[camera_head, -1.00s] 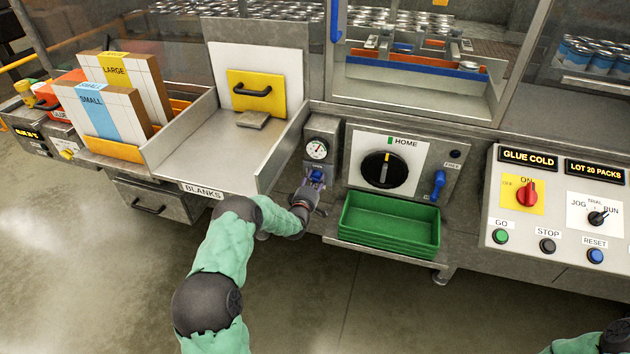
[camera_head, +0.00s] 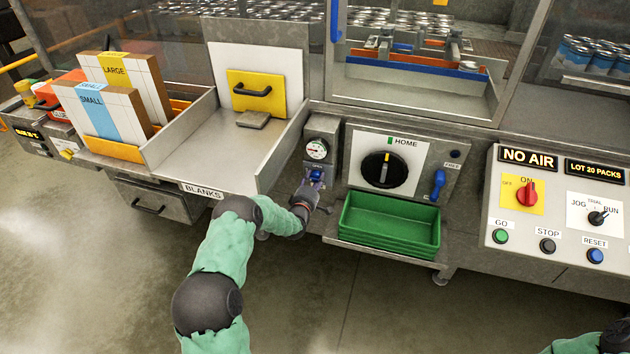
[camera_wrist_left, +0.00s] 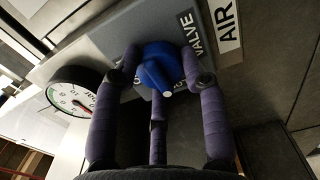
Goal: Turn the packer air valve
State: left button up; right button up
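The packer air valve is a blue handle (camera_head: 316,175) on a grey box below a round white gauge (camera_head: 317,149). In the left wrist view the blue handle (camera_wrist_left: 160,66) sits beside lettering that reads VALVE and AIR. The gauge (camera_wrist_left: 74,93) shows there with a red zone and a needle. My left gripper (camera_head: 312,188) is at the valve. In the wrist view its purple fingers (camera_wrist_left: 160,85) close around the handle on both sides, with a third finger below it. My right gripper is out of view; only a bit of that arm shows at bottom right.
A green tray stack (camera_head: 390,222) sits close right of the valve, below a HOME dial (camera_head: 382,170) and a blue lever (camera_head: 438,182). The blanks tray (camera_head: 215,155) is to the left. A control panel (camera_head: 555,215) at right displays NO AIR.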

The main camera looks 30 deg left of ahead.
pick_arm(q)
jog(key=o, duration=0.3)
jog(key=shift+a+r, duration=0.1)
jog(key=shift+a, duration=0.25)
jog(key=shift+d, duration=0.1)
jog(key=shift+d, duration=0.1)
jog(key=v, duration=1.2)
